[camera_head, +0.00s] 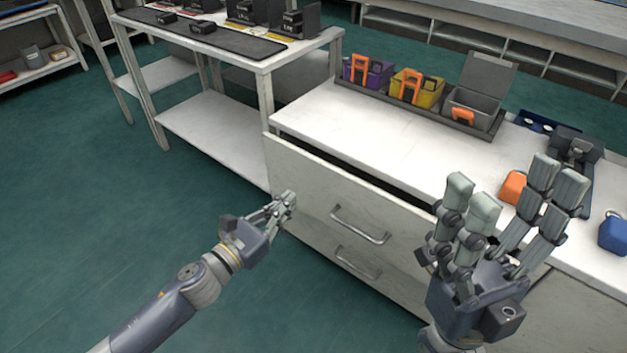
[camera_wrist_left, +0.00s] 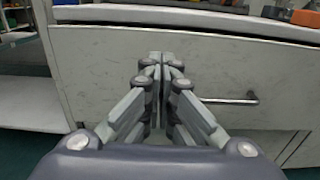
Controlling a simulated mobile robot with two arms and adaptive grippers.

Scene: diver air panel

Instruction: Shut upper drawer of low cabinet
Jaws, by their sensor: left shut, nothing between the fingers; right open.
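The low cabinet's white top (camera_head: 370,130) lies right of centre in the head view. Its upper drawer (camera_head: 310,175) stands slightly open, with a dark gap between its front and the cabinet top. The upper drawer's bar handle (camera_head: 360,225) also shows in the left wrist view (camera_wrist_left: 232,100). My left gripper (camera_head: 287,200) is shut and empty, at the left part of the drawer front; in the left wrist view its fingertips (camera_wrist_left: 161,60) point at the front panel. I cannot tell whether they touch it. My right gripper (camera_head: 515,195) is open and empty, above the cabinet's right side.
A lower drawer handle (camera_head: 358,263) sits below. On the cabinet top stand a purple bin (camera_head: 378,75), a yellow bin (camera_head: 428,92), a grey lidded box (camera_head: 478,105), an orange item (camera_head: 513,187) and a blue item (camera_head: 614,233). A shelved table (camera_head: 225,125) stands behind at left.

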